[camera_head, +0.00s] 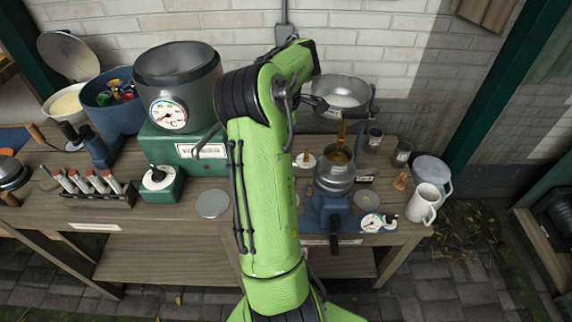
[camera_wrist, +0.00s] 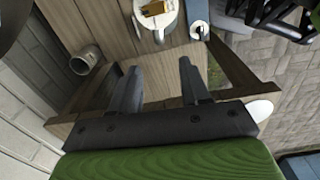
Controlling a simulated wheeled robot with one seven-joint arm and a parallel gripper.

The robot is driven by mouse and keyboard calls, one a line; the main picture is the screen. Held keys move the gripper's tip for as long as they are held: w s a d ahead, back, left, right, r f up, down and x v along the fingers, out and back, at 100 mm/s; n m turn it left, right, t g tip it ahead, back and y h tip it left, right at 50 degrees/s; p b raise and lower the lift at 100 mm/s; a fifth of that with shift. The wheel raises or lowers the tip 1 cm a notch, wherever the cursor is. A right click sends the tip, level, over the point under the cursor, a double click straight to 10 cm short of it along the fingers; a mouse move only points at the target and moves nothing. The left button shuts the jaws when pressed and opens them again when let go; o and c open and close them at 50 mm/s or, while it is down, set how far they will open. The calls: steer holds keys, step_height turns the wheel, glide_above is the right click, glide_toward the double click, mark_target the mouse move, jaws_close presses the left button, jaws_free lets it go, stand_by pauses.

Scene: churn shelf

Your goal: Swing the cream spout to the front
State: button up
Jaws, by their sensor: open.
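The cream separator stands on the right part of the wooden bench, with a wide metal bowl (camera_head: 345,92) on top, a metal body (camera_head: 334,172) and a blue base (camera_head: 330,210). A brass-coloured spout (camera_head: 340,132) shows between bowl and body; I cannot tell surely whether it is the cream spout, nor which way is front. My gripper (camera_head: 322,104) is at the bowl's left side, partly hidden by my green arm; touching or apart is unclear. In the wrist view its two dark fingers (camera_wrist: 158,78) are spread with nothing between them.
A large pot with a dial (camera_head: 178,85) stands on a green box at the left. A rack of tubes (camera_head: 90,185) lies further left. Metal cups (camera_head: 401,153) and a white jug (camera_head: 425,203) stand to the right. A brick wall is close behind.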

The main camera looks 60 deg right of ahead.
step_height(320, 180, down, 11)
steer(key=b, duration=0.3)
steer(key=shift+w+d+r, duration=0.1)
steer(key=shift+d+r, duration=0.05)
jaws_close()
